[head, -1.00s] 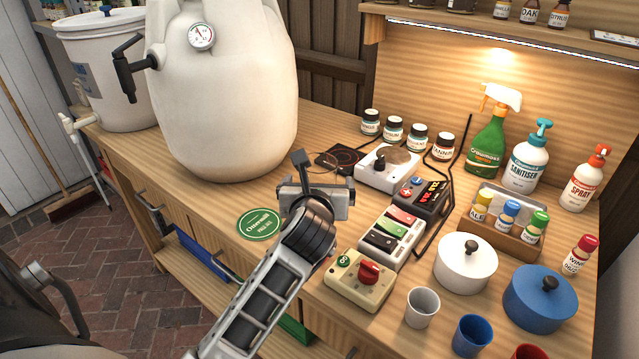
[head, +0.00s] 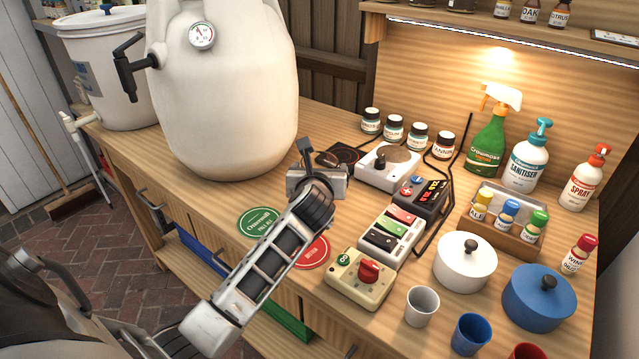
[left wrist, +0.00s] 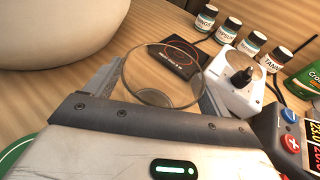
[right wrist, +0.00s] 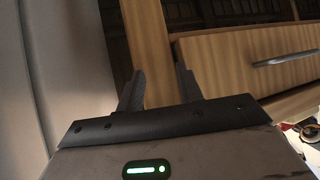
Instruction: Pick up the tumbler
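The tumbler (left wrist: 160,78) is a clear glass on the bench. In the left wrist view it stands between the spread fingers of my left gripper (left wrist: 158,85), one finger close on each side. I cannot tell whether either finger touches the glass. In the head view my left gripper (head: 327,160) reaches low over the bench beside the big white vessel and mostly hides the tumbler. My right gripper (right wrist: 160,88) is open and empty in the right wrist view, away from the tumbler, facing a wooden drawer front.
The white vessel (head: 225,100) stands left of the tumbler. A black pad (left wrist: 172,58) and a white stirrer plate (head: 388,170) are close behind and right. A green coaster (head: 258,222) and a red coaster (head: 315,253) lie in front. Control boxes (head: 358,277) and cups crowd the right.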

